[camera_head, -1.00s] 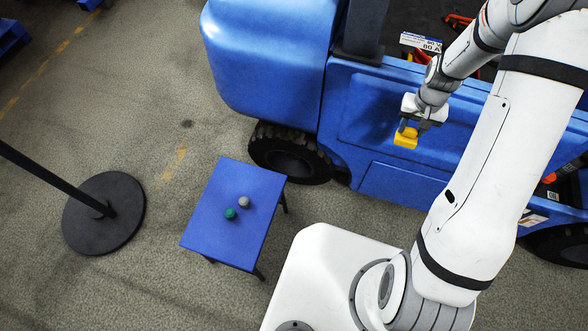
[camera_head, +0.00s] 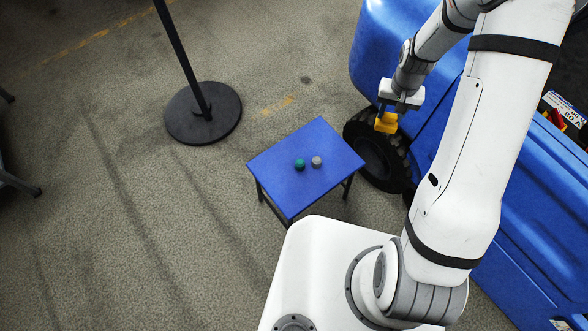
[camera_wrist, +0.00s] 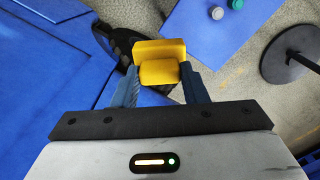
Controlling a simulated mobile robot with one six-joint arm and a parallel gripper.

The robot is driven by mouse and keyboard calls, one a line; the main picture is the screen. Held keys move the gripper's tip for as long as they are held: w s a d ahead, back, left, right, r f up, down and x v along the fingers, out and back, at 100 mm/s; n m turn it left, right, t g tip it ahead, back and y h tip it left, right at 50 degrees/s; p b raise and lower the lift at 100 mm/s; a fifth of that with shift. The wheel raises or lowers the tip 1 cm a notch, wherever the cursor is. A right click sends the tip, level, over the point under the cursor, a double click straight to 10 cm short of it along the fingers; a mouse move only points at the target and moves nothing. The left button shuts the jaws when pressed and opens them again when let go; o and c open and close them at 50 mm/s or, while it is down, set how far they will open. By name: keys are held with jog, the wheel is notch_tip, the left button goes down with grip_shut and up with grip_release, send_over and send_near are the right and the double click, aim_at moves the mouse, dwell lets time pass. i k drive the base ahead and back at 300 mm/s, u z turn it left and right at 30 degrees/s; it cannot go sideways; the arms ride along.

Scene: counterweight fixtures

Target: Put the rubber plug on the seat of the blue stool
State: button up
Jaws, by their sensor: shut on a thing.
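My gripper (camera_head: 385,112) is shut on a yellow stepped piece (camera_head: 387,125), which looks like the rubber plug. In the wrist view the yellow piece (camera_wrist: 159,49) sits between the two blue-grey fingers, with a wider slab beyond a smaller block. It is held in the air, to the right of the blue stool (camera_head: 290,190) in the head view. The stool has a flat square seat and dark legs. A green knob (camera_head: 300,164) and a grey knob (camera_head: 316,161) stand side by side on the seat. The seat also shows at the top of the wrist view (camera_wrist: 195,38).
A blue forklift-like vehicle (camera_head: 520,210) with a black tyre (camera_head: 378,160) stands right of the stool. A black post on a round base (camera_head: 205,115) stands behind and left of the stool. The floor to the left is mostly clear.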

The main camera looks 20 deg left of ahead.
aim_at(307, 153)
jog(key=u, duration=0.2)
jog(key=i, duration=0.2)
jog(key=u, duration=2.8)
jog(key=k, duration=1.1)
jog(key=z, duration=1.15)
jog(key=i, duration=1)
jog(key=z, duration=0.1)
